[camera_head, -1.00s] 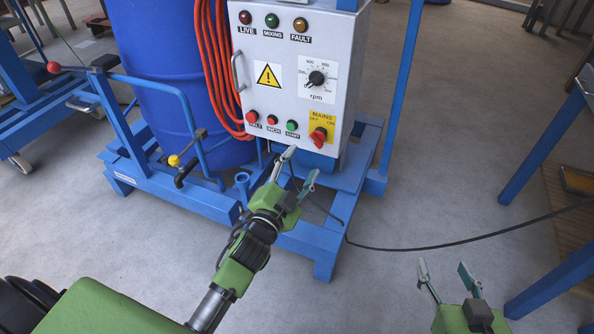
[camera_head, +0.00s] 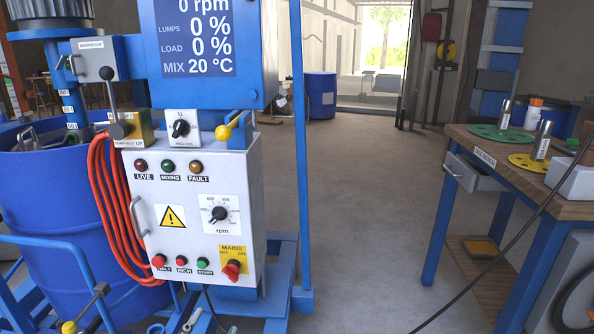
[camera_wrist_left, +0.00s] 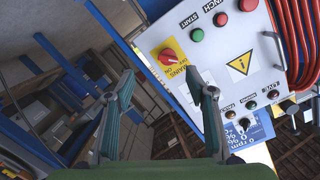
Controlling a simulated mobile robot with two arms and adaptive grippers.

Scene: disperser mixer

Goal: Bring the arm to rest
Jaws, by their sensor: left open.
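My left gripper shows only as fingertips at the bottom edge of the head view (camera_head: 211,324), in front of the lower part of the control box (camera_head: 190,240). In the left wrist view the gripper (camera_wrist_left: 160,76) is open, with nothing between its two fingers. The red mains switch (camera_wrist_left: 168,57) on its yellow plate and the green start button (camera_wrist_left: 197,35) lie beyond the fingers, apart from them. The rest of my left arm is hidden below the head view. My right gripper is out of both views.
A display (camera_head: 198,38) reads 0 rpm, 0 %, 0 % and 20 °C. The blue drum (camera_head: 65,215) with a red hose (camera_head: 112,215) stands left. A wooden workbench (camera_head: 475,142) with colored discs stands right. The floor (camera_head: 370,190) between is clear; a black cable (camera_head: 490,262) crosses the lower right.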

